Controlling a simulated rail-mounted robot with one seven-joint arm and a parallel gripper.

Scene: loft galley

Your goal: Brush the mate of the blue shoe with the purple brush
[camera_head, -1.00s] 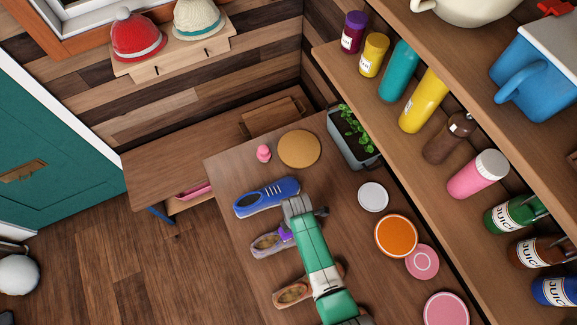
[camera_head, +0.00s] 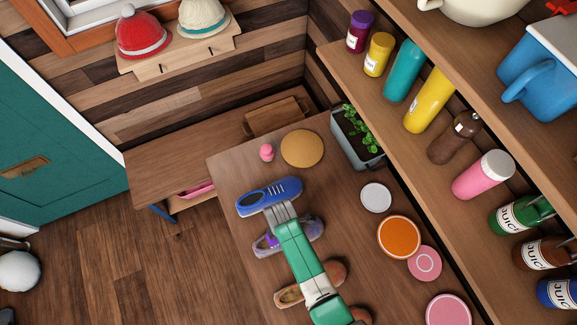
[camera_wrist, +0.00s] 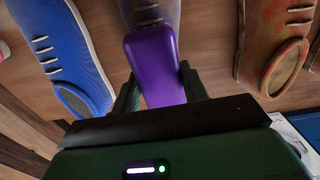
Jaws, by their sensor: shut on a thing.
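The blue shoe (camera_head: 268,196) lies on the table; it also shows at the left of the wrist view (camera_wrist: 65,55). Beside it lies a dusty grey-blue shoe (camera_head: 311,232), partly covered by my arm. In the wrist view this shoe (camera_wrist: 165,13) shows laces beyond the brush. My gripper (camera_wrist: 160,82) is shut on the purple brush (camera_wrist: 152,55), over the grey-blue shoe. In the head view the brush (camera_head: 272,241) is over that shoe's left part. Whether its bristles touch the shoe is hidden.
A rust-brown shoe (camera_head: 288,296) lies on the near side, partly under my arm; another brown piece (camera_head: 361,315) shows beyond it. An orange lid (camera_head: 399,237), a white lid (camera_head: 376,197) and a planter (camera_head: 356,150) stand to the right, below the bottle shelf.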

